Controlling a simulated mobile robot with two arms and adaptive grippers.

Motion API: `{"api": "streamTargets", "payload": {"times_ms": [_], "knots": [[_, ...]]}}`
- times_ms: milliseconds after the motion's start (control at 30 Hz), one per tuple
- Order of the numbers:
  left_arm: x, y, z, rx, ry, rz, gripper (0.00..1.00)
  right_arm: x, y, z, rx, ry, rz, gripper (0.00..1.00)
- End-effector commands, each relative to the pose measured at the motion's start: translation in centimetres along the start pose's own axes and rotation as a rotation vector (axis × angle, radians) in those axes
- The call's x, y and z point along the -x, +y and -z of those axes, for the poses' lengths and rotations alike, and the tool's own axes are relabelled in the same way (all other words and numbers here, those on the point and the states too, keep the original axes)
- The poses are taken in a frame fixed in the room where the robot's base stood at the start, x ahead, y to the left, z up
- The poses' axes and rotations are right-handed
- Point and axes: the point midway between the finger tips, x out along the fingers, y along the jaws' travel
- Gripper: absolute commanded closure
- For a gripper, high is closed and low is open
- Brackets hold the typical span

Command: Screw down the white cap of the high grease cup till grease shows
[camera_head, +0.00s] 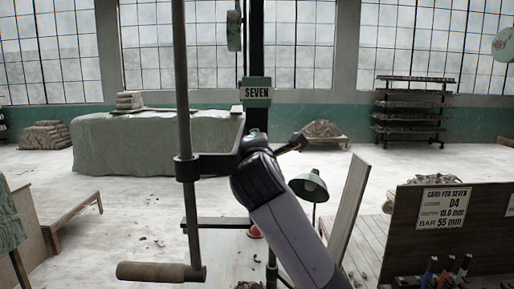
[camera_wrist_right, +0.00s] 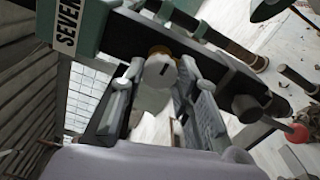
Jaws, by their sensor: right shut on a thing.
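The white cap (camera_wrist_right: 153,92) of the grease cup shows in the right wrist view, with a dark mark on its face and a brass-coloured edge (camera_wrist_right: 160,51) beyond it. My right gripper (camera_wrist_right: 162,75) is shut on the cap, one finger on each side. The cup's body and any grease are hidden. In the head view my right arm reaches up from the bottom to the dark column below the SEVEN sign (camera_head: 257,93). Its fingers are hidden there. My left gripper is not in view.
An upright rod (camera_head: 183,80) with a wooden handle (camera_head: 152,271) stands left of my right arm. A green lamp (camera_head: 309,187) and a leaning board (camera_head: 349,210) are right of it. A notice board (camera_head: 444,208) stands far right. Floor at left is partly clear.

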Motion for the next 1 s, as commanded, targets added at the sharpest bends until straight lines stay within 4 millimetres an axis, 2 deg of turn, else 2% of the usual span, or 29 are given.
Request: {"api": "streamTargets", "payload": {"times_ms": [300, 833, 867, 1000], "knots": [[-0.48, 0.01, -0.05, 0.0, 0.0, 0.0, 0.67, -0.02, -0.15, 0.02, -0.116, 0.0, 0.002, 0.99], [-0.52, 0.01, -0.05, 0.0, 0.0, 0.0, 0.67, -0.02, -0.14, 0.02, -0.137, 0.0, 0.003, 0.99], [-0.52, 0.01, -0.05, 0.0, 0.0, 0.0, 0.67, -0.03, -0.15, 0.02, -0.137, 0.0, 0.003, 0.7], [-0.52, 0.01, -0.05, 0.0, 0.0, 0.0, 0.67, -0.02, -0.13, 0.01, -0.137, 0.0, 0.003, 0.6]]}}
